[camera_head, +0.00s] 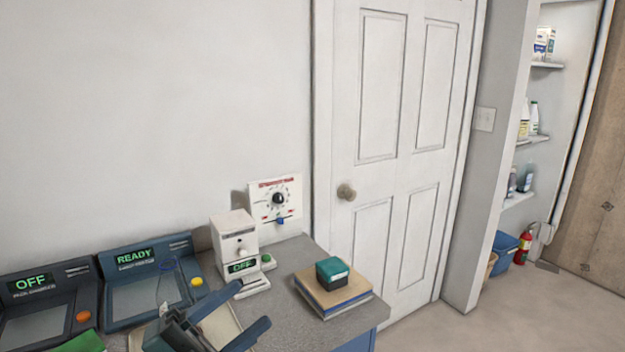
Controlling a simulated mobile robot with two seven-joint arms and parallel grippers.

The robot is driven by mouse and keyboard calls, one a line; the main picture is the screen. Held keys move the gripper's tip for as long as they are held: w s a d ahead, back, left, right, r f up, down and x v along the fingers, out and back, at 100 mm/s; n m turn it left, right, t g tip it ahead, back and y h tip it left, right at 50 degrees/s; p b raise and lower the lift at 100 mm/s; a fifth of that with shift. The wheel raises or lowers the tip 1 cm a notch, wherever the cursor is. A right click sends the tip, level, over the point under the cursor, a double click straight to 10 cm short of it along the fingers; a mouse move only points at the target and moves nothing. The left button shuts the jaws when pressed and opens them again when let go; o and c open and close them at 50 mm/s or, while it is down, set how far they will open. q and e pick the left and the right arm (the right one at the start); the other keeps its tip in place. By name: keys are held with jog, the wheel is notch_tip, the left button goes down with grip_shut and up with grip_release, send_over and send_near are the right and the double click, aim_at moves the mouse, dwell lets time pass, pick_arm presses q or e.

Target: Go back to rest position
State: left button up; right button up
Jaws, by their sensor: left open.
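My left gripper (254,304) is at the bottom of the head view, over the grey counter (292,258). Its two dark fingers are spread apart, with nothing seen between their tips. A white device (233,236) with a green "OFF" display stands just beyond it. My right gripper does not show.
Two dark consoles, one reading "READY" (150,280) and one "OFF" (45,305), stand left. A green-topped box (332,273) sits on stacked books (335,295) near the counter's right end. A dial panel (276,200) is on the wall. A closed white door (400,140) stands behind.

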pick_arm(q)
jog(key=a+f+n+t+y, duration=0.3)
jog(key=f+n+t+y, duration=0.4)
jog(key=f+n+y, duration=0.6)
jog(key=s+f+n+g+y, duration=0.2)
jog(key=s+f+n+g, duration=0.2)
jog(key=f, duration=0.6)
jog(key=s+a+f+n+g+y, duration=0.1)
jog(key=s+f+n+g+y, duration=0.1)
jog(key=s+f+n, duration=0.5)
notch_tip(320, 180, down, 3)
jog(key=shift+s+a+f+g, duration=0.1)
jog(key=shift+s+a+g, duration=0.05)
jog(key=shift+s+g, duration=0.65)
jog(key=shift+w, duration=0.15)
